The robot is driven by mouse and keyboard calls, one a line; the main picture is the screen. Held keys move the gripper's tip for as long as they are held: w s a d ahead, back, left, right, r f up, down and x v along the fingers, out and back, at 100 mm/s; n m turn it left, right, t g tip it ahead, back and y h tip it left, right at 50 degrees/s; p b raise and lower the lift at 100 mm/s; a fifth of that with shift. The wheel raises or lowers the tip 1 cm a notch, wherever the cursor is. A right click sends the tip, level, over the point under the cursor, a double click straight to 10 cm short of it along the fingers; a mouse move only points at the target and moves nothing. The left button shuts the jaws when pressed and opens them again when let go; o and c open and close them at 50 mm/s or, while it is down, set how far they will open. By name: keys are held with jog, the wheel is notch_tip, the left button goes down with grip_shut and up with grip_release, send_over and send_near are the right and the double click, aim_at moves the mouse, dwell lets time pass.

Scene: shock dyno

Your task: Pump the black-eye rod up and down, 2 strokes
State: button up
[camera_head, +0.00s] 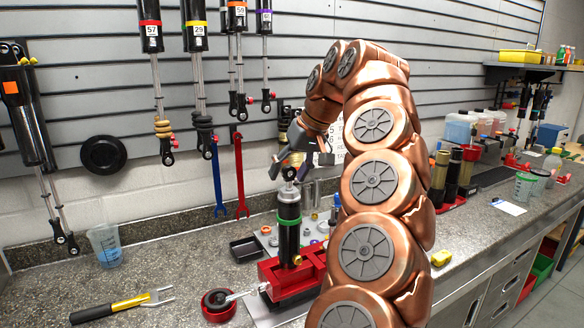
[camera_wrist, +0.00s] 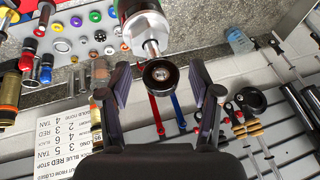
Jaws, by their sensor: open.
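A shock stands upright in a red vise (camera_head: 288,281) on the bench in the head view. Its black body (camera_head: 289,224) has a green band and a silver top. A short rod rises from the top to a black eye (camera_head: 289,174). In the wrist view the black eye (camera_wrist: 161,74) is a dark ring at the end of the silver rod (camera_wrist: 151,47). My gripper (camera_head: 284,167) reaches down over the eye. In the wrist view my gripper (camera_wrist: 160,78) is open, one finger on each side of the eye, with gaps on both sides.
A black and red round part (camera_head: 218,302) with a rod lies left of the vise. Shocks and blue and red wrenches (camera_head: 240,178) hang behind. Small parts lie on a tray (camera_head: 268,238) beside the shock.

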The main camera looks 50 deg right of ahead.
jog(key=shift+w+a+f, duration=0.1)
jog(key=shift+w+f, duration=0.05)
jog(key=shift+f, duration=0.15)
jog(key=shift+c, duration=0.3)
grip_shut()
dwell(0.7)
